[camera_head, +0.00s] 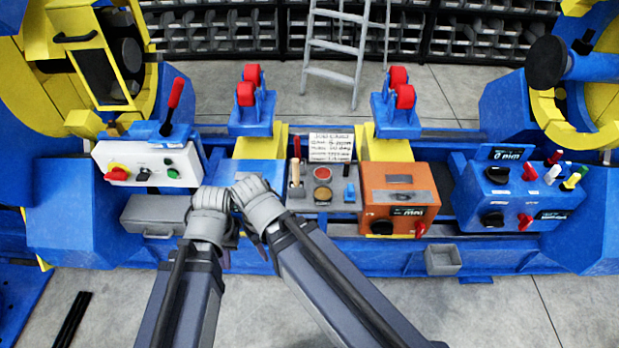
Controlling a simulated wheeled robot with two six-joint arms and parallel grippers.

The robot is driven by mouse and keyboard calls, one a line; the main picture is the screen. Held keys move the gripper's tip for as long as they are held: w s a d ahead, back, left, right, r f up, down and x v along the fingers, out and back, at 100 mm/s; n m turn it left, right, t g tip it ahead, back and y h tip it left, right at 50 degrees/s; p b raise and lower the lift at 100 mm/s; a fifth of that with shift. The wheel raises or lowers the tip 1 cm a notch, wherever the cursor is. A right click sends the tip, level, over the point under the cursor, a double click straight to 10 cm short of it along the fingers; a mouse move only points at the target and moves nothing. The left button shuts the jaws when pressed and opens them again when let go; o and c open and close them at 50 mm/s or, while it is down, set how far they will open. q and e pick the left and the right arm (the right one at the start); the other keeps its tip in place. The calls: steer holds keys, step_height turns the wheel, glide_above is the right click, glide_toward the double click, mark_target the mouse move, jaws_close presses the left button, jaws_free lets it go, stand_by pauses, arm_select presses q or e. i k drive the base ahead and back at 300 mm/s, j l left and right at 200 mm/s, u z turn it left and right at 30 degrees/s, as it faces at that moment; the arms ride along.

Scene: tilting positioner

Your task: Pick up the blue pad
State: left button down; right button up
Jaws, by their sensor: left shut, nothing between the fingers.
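A small blue block (349,193), which looks like the blue pad, lies at the right side of a grey tool tray (322,206) in the middle of the bench. No gripper touches it. My left gripper (229,240) is partly hidden between my two forearms, left of the tray and apart from the pad. It is shut and empty. My right arm reaches in from the bottom, and its wrist is close beside the left one. The right gripper's fingers are hidden.
The tray also holds a wooden-handled tool (296,174), a red disc (323,173) and a brown disc (323,193). An orange control box (398,196) stands right of it. A white switch box (148,166) and grey case (155,214) are at left. Red-wheeled rollers (252,98) stand behind.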

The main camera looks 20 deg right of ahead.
mark_target(349, 192)
steer(key=z, duration=1)
steer(key=i+l+z, duration=0.1)
steer(key=i+l, duration=0.15)
steer(key=i+l+z, duration=0.1)
steer(key=i, duration=0.4)
steer(key=l, duration=0.1)
